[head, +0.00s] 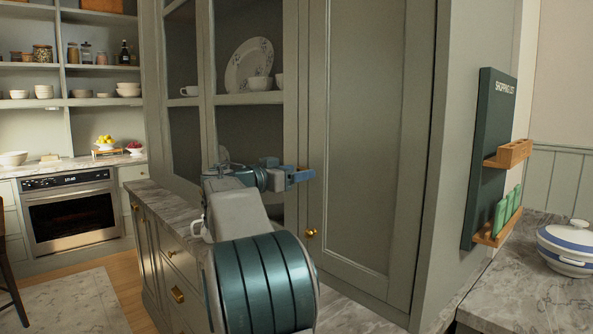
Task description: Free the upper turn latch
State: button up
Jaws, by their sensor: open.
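A tall grey-green cabinet door (362,130) stands shut in the middle of the head view, with a brass knob (311,233) low on its left side. A small brass-coloured piece (301,167) shows just above my gripper at the door's left edge. It may be the upper turn latch, but it is too small and too covered to tell its shape or setting. My gripper (302,176) is open, its blue fingers pointing right in front of that edge. I cannot tell whether it touches the brass piece.
A glass-fronted cabinet (208,60) with plates and bowls is left of the door. A marble counter (150,202) runs below. At right are a dark shopping-list board (487,130) and a blue-striped lidded dish (568,246). An oven (70,213) stands far left; floor there is open.

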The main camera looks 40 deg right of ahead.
jog(key=shift+d, duration=0.25)
jog(key=c, duration=1)
